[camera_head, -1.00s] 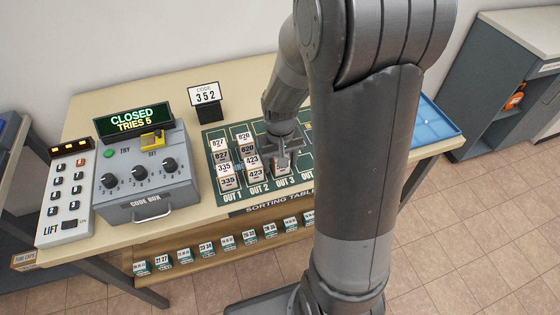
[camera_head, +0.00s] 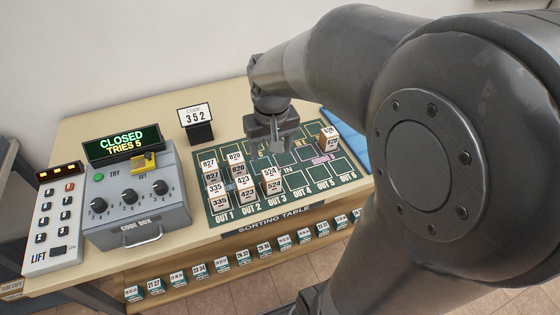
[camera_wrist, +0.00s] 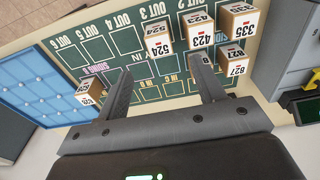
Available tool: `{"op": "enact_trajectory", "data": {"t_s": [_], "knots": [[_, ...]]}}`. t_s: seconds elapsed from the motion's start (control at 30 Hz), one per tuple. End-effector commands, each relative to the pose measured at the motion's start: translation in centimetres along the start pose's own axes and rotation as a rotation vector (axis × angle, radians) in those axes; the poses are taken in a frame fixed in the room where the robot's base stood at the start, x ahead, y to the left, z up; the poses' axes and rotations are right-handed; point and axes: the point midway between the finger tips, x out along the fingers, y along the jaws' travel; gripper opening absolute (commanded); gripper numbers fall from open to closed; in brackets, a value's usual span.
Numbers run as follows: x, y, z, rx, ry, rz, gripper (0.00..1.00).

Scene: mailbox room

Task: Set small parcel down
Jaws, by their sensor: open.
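Small white-and-tan numbered parcels stand on the green sorting mat (camera_head: 300,195). One parcel (camera_head: 328,138) stands apart at the mat's right, by the siding. My gripper (camera_head: 279,146) is above the far middle of the mat, behind the 524 parcels. In the wrist view its fingers (camera_wrist: 163,70) are apart, with only bare mat between them. Which parcel the task means cannot be told.
The grey code box (camera_head: 140,200), showing CLOSED, and the lift panel (camera_head: 58,232) stand left on the sorting table. A code 352 sign (camera_head: 196,123) stands behind. A blue tray (camera_wrist: 52,88) adjoins the mat's right end. OUT 4 to OUT 6 look mostly clear.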

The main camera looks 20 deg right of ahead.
Motion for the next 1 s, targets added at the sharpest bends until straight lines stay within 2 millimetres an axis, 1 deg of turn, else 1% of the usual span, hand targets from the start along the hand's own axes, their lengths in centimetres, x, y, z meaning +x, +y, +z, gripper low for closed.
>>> {"op": "enact_trajectory", "data": {"t_s": [0.03,0.2,0.3,0.43,0.6,0.7,0.8,1.0], "knots": [[-1.3,-0.2,0.9,-0.001,0.039,0.001,0.62],[-4.6,-0.8,3.9,-0.001,0.15,0.002,0.62],[-6.2,-1.1,5.8,-0.001,0.215,0.001,0.62],[-7.7,-1.4,8.2,-0.001,0.297,0.001,0.62],[-8.8,-1.6,10.6,0.0,0.373,-0.001,0.62],[-9.1,-1.7,11.3,0.001,0.398,-0.001,0.62],[-9.2,-1.8,11.6,0.001,0.408,-0.002,0.62],[-9.2,-1.8,11.7,0.001,0.409,-0.002,0.62]]}}
